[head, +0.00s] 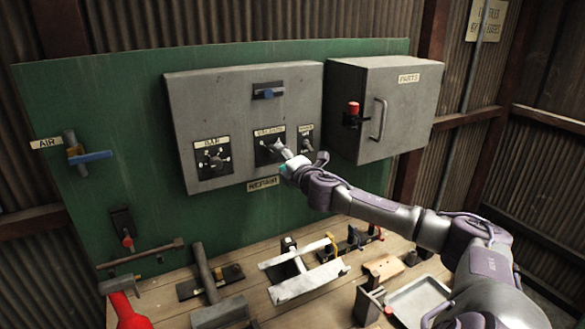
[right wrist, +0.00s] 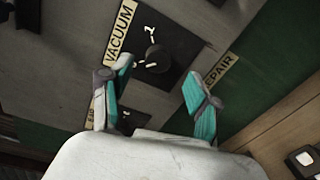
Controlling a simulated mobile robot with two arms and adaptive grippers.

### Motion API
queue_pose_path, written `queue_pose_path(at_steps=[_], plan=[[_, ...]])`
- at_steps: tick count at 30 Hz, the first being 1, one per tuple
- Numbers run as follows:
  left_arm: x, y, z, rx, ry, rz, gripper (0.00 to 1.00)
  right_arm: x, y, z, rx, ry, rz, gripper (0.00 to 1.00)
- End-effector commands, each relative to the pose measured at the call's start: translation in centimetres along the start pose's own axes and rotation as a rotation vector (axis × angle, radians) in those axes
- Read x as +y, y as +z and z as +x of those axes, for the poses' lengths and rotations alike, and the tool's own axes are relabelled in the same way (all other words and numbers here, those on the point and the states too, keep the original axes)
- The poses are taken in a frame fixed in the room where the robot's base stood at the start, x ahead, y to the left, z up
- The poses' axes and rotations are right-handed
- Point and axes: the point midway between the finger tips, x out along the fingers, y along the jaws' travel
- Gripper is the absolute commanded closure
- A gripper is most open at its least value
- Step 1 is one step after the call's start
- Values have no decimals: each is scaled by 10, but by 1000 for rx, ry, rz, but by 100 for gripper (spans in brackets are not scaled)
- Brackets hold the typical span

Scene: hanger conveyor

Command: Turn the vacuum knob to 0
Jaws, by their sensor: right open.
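The vacuum knob (right wrist: 157,58) is a dark round knob on a black plate, beside a yellowish VACUUM label (right wrist: 119,32). Pale marks show around it on the plate. In the head view the vacuum plate (head: 264,155) is on the grey panel, and my gripper partly hides it. My right gripper (head: 283,152) is in front of the panel by this plate. In the right wrist view its teal-padded fingers (right wrist: 160,95) are apart with nothing between them. The knob appears beyond the fingertips; I cannot tell the exact distance. My left gripper is not in view.
A grey PARTS box (head: 400,125) juts out to the right. Tools cover much of the bench (head: 262,300) below.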

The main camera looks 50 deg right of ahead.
Motion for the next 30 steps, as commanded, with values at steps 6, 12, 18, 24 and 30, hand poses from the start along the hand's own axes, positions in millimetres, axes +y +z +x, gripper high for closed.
queue_pose_path(at_steps=[6, 12, 18, 24, 30], plan=[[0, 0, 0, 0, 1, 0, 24, -2, 0, -34, 2, -4, -8, 39], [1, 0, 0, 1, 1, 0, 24, -3, 4, -54, -6, -7, -8, 39], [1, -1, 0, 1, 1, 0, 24, -3, 6, -65, -10, -8, -8, 39], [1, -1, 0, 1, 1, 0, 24, -1, 1, -72, -1, -2, -4, 39], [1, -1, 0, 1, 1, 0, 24, 0, -2, -74, 4, 1, -1, 39]])
